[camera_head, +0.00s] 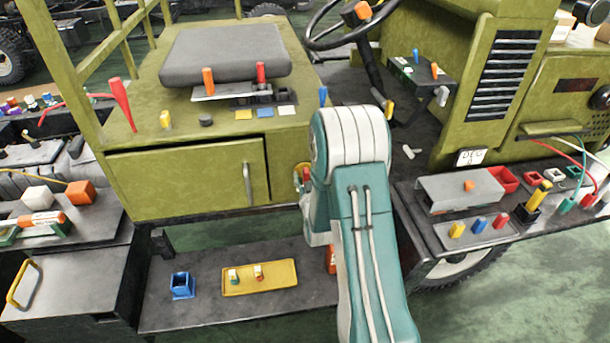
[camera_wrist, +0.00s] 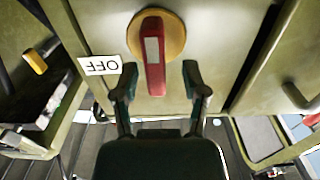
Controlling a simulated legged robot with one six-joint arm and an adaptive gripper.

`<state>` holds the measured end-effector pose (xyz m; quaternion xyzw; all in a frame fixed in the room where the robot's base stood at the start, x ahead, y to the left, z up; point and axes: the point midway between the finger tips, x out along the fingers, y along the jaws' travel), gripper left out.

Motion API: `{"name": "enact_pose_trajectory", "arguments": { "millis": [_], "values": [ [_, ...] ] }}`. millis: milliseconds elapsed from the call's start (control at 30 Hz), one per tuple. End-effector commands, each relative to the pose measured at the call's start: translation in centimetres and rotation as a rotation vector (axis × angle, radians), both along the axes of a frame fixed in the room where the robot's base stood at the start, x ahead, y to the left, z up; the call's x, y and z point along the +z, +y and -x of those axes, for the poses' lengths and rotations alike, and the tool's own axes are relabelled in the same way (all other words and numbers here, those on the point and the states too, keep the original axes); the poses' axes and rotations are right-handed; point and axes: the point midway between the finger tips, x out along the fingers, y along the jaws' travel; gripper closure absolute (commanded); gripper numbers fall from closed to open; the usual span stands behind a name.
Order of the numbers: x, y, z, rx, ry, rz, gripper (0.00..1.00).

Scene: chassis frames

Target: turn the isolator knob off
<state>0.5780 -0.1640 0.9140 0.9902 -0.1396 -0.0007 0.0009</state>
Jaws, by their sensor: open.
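The isolator knob (camera_wrist: 153,60) is a red bar with a pale stripe on a round yellow plate (camera_wrist: 176,35). In the wrist view its bar points toward my gripper, along the picture's vertical. A white OFF label (camera_wrist: 100,66), seen upside down, is on the panel left of the knob. My gripper (camera_wrist: 160,72) is open, with one finger on each side of the bar's lower end. Gaps show between the fingers and the bar.
The olive cabinet door (camera_head: 185,180) with its vertical handle is left of my arm. Below, a dark step (camera_head: 210,309) carries a yellow tray (camera_head: 240,284) and a blue cup (camera_head: 182,286). A cluttered shelf (camera_head: 425,236) stands right of my arm.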

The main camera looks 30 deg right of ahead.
Motion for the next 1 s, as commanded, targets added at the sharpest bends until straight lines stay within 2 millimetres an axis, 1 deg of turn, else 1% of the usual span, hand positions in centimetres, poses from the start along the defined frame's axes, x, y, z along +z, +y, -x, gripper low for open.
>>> {"name": "enact_pose_trajectory", "arguments": {
  "millis": [100, 333, 367, 400, 467, 500, 800, 1000],
  "values": [
    [0.04, -0.18, -0.59, 0.0, -0.001, 0.0, 0.43],
    [0.04, -0.21, -0.68, 0.0, 0.0, 0.0, 0.43],
    [0.04, -0.21, -0.68, 0.0, 0.0, 0.0, 0.47],
    [0.04, -0.2, -0.67, 0.0, 0.0, 0.0, 0.65],
    [0.04, -0.2, -0.67, 0.0, -0.001, 0.0, 0.92],
    [0.04, -0.2, -0.67, 0.0, -0.001, 0.0, 1.0],
    [0.05, -0.17, -0.69, 0.001, 0.001, 0.006, 1.0],
    [0.06, -0.07, -0.73, 0.001, 0.015, 0.056, 1.0]
  ]
}}
